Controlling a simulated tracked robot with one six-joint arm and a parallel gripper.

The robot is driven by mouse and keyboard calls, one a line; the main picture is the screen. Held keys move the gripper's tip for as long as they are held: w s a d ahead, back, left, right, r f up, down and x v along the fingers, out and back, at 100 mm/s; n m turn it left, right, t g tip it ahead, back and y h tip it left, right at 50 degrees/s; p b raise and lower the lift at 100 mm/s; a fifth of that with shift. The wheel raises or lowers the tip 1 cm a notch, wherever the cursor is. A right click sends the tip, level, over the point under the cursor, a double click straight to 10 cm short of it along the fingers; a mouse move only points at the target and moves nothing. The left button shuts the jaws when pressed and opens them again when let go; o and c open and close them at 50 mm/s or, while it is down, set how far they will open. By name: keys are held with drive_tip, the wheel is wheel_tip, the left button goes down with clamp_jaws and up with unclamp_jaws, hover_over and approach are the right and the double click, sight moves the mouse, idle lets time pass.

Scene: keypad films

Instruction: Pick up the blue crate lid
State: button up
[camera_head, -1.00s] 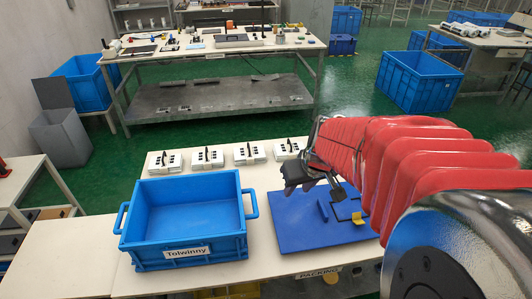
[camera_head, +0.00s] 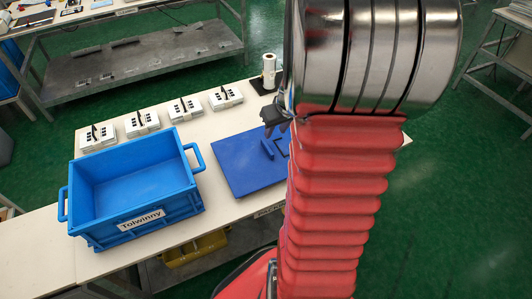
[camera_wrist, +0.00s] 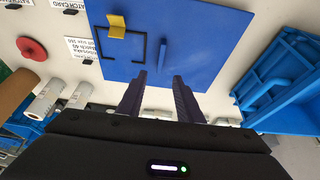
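The blue lid (camera_head: 236,172) lies flat on the white table, to the right of the blue crate (camera_head: 190,201) labelled "Tolwinny". The lid has a raised bar handle (camera_head: 267,149), which also shows in the wrist view (camera_wrist: 163,58). In the wrist view the lid (camera_wrist: 200,30) also carries a yellow piece (camera_wrist: 117,27) and a black square outline. My gripper (camera_wrist: 160,76) is open and empty, its two fingers apart. The handle lies ahead of the gap between the fingertips, not between them. In the head view my arm hides part of the lid.
Several white keypad units (camera_head: 186,109) stand along the table's back edge. A white roll (camera_head: 269,70) stands behind the lid. The wrist view shows a red disc (camera_wrist: 32,49), printed cards and rolls near the lid. A yellow bin (camera_head: 195,248) sits under the table.

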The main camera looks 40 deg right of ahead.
hover_over(267, 147)
drive_tip(key=s, duration=0.2)
drive_tip(key=shift+s+a+f, duration=0.1)
drive_tip(key=shift+f, duration=1.85)
drive_tip(key=shift+s+a+f, duration=0.1)
drive_tip(key=shift+f, duration=1.85)
drive_tip(key=shift+x, duration=2.65)
drive_tip(key=shift+c, duration=0.4)
clamp_jaws()
